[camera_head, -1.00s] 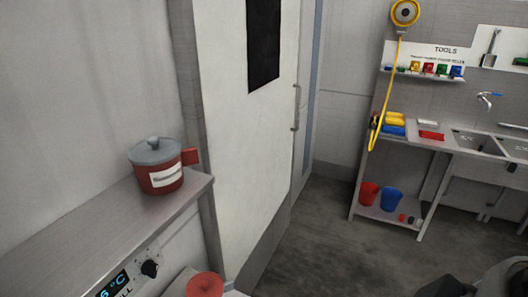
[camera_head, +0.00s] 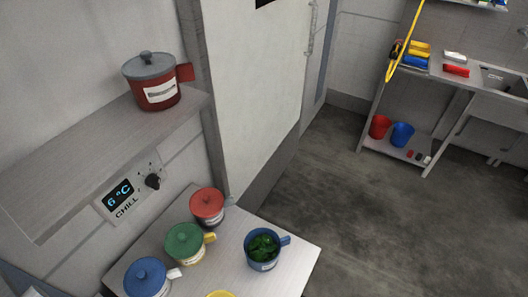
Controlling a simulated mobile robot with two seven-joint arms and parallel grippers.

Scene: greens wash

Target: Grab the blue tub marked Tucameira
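A blue tub with a blue lid (camera_head: 147,279) and a pale handle stands on the counter at the bottom left, partly cut off by the frame edge. A second blue tub, open and holding dark green leaves (camera_head: 262,252), stands further right with a blue handle. Both carry whitish labels, too small to read, so I cannot tell which is marked Tucameira. Neither of my grippers is in view.
A green-lidded tub (camera_head: 187,243), a red-lidded tub (camera_head: 207,206) and a yellow rim (camera_head: 221,295) share the counter (camera_head: 297,262). A red pot (camera_head: 158,92) sits on the shelf (camera_head: 66,165) above. Blue (camera_head: 402,135) and red buckets (camera_head: 379,126) stand under the sink bench. The floor between is clear.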

